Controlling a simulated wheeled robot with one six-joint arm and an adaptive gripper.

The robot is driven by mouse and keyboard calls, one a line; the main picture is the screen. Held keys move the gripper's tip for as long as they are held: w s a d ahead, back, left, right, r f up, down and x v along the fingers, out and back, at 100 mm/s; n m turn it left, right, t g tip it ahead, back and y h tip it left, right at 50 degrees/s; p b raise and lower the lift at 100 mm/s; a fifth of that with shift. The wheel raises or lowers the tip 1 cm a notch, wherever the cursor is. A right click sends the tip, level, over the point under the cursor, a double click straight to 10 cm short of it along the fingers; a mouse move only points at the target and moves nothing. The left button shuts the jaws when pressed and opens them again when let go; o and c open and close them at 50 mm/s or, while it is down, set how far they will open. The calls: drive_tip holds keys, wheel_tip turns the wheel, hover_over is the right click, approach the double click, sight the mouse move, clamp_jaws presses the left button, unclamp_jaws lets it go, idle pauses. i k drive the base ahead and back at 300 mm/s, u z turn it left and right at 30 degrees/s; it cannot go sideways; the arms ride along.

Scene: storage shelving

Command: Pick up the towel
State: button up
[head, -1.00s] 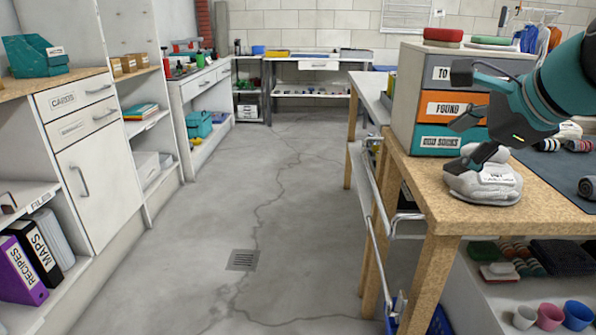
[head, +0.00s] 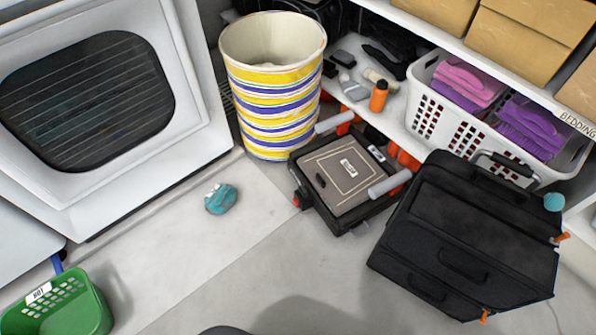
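A small teal bundle (head: 221,199) lies alone on the grey floor, left of centre, in front of the white front-loading machine. It looks like folded cloth with a small pale label, but I cannot tell for sure that it is a towel. Folded pink cloths (head: 470,80) and purple cloths (head: 530,128), which look like towels, lie in a white basket (head: 437,115) on the low shelf at the upper right. My gripper is not in the head view, so its state and anything in it are hidden.
A striped hamper (head: 272,85) stands beside the white machine (head: 185,100). A flat black case (head: 345,175) and a large black bag (head: 470,235) fill the right side. A green basket (head: 65,305) sits at the lower left. The floor around the teal bundle is clear.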

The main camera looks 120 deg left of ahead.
sight(222, 197)
drive_tip(key=u, duration=3.2)
drive_tip(key=k, duration=0.7)
drive_tip(key=u, duration=0.3)
drive_tip(key=i, duration=1.15)
drive_tip(key=u, duration=2.35)
